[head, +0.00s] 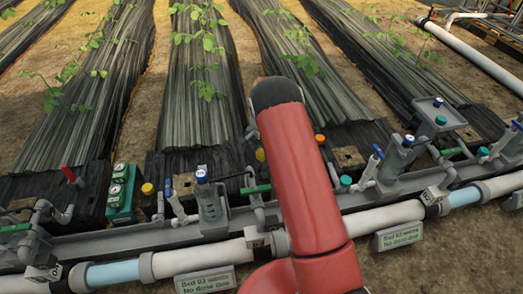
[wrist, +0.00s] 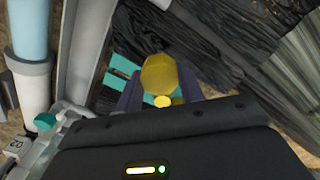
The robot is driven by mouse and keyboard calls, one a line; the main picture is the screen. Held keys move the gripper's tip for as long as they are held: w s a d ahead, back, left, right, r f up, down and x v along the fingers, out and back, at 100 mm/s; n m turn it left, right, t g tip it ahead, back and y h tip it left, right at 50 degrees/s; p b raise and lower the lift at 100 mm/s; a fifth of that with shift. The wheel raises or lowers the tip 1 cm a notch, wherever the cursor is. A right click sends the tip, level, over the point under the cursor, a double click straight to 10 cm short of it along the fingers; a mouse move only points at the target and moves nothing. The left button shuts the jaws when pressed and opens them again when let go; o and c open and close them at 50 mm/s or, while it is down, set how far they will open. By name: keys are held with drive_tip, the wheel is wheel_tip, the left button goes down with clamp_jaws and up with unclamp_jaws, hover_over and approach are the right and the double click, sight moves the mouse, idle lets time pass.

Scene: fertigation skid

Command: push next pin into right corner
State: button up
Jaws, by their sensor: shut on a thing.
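My gripper (wrist: 160,92) shows in the wrist view with its dark fingers closed on a yellow pin (wrist: 158,74). The pin's broad yellow head faces the camera, with a smaller yellow round part just below it. Its lower end is hidden. Behind it lie dark, ridged film strips, and I cannot tell whether the pin touches anything. In the head view my red arm hides my gripper. Dark film (head: 205,95) covers the beds, and its front edges lie near the pipes. I cannot tell which spot is the right corner.
A white pipe (head: 385,218) with grey fittings runs across the front. Upright valves (head: 209,195) and a green box (head: 122,195) stand behind it. Yellow knobs (head: 148,189) show nearby. A teal slotted part (wrist: 117,88) is beside the pin in the wrist view.

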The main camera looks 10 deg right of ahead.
drive_tip(key=shift+f+b, duration=2.3)
drive_tip(key=shift+f, duration=1.95)
drive_tip(key=shift+f, duration=0.2)
drive_tip(key=shift+f, duration=0.4)
drive_tip(key=o, duration=1)
drive_tip(key=shift+r+p, duration=1.95)
drive_tip(key=shift+r, duration=2.1)
